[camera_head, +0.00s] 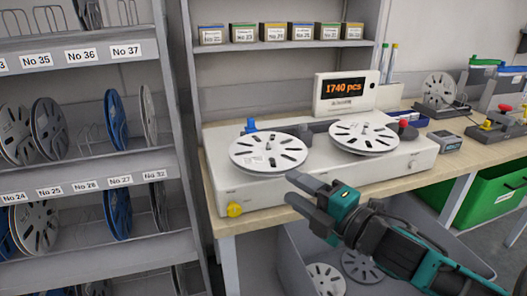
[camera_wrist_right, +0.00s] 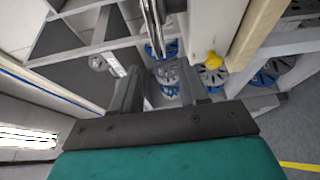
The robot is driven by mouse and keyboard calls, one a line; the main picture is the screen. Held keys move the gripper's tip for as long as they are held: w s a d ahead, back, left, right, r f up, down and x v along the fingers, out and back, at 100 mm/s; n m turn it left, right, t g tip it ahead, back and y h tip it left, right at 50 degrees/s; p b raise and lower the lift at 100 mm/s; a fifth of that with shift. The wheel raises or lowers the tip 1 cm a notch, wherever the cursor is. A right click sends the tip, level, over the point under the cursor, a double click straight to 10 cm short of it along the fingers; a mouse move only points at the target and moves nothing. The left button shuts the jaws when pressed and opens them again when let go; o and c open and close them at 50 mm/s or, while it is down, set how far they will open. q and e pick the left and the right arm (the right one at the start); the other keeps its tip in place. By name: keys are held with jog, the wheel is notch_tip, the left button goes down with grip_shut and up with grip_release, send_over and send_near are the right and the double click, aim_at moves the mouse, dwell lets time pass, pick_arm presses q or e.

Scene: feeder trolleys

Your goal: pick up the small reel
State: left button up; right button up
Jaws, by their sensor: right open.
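Two white slotted reels lie flat on the counting machine (camera_head: 225,187), a left one (camera_head: 268,151) and a right one (camera_head: 363,138). They look close in size, and I cannot tell which reel is the small one. My right gripper (camera_head: 294,188) is open and empty at the machine's front edge, in front of the left reel and apart from it. In the right wrist view the open fingers (camera_wrist_right: 161,88) have nothing between them; pale and blue reels (camera_wrist_right: 168,78) show beyond. My left gripper is not in view.
The machine's display (camera_head: 347,88) reads 1740 pcs. A reel shelf (camera_head: 80,180) stands left. A grey bin (camera_head: 290,265) with reels (camera_head: 326,279) sits under the bench. A reel on a stand (camera_head: 439,87), a red-handled device (camera_head: 500,122) and a green crate (camera_head: 500,200) are right.

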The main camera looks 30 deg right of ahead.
aim_at(260, 165)
jog(key=w, duration=0.2)
jog(key=w+a, duration=0.1)
jog(key=w, duration=0.2)
jog(key=shift+w, duration=0.35)
jog(key=w, duration=0.4)
jog(key=shift+a+r, duration=0.15)
jog(key=shift+a, duration=0.1)
jog(key=shift+w+a, duration=0.15)
jog(key=shift+w, duration=0.45)
grip_shut()
